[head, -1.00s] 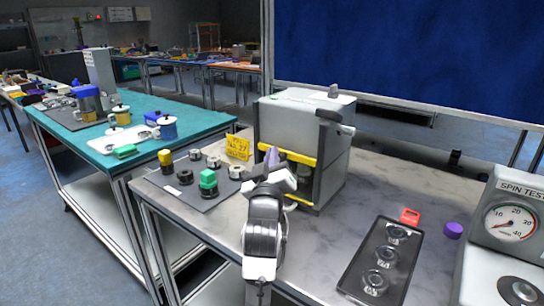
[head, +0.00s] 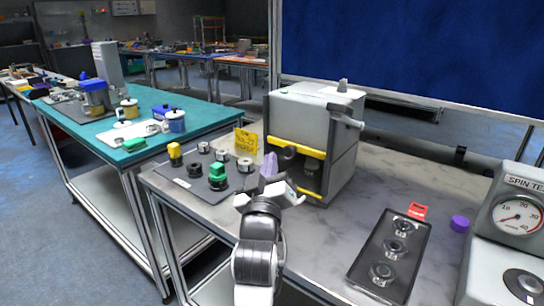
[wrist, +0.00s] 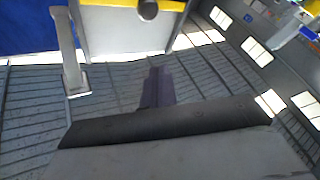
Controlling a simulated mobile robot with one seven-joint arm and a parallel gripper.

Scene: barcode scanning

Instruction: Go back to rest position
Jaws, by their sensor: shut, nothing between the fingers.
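My gripper (head: 269,166) is shut and empty, its purple fingers pressed together and pointing up. It is in front of and a little left of the grey box-shaped machine (head: 305,115) with yellow bars, above the marble-topped table (head: 340,225). In the wrist view the purple fingers (wrist: 158,86) show closed in the middle, with nothing between them. The yellow bar and pale front of the machine (wrist: 120,30) show at the top there. My white and black arm reaches up from the bottom of the head view.
A dark mat (head: 180,172) with yellow, green and metal parts lies left of my gripper, by a yellow sign (head: 245,140). A tray of rings (head: 375,275), a red item (head: 417,210), a purple cylinder (head: 459,223) and the spin tester (head: 510,220) stand right. A teal table (head: 150,102) is beyond.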

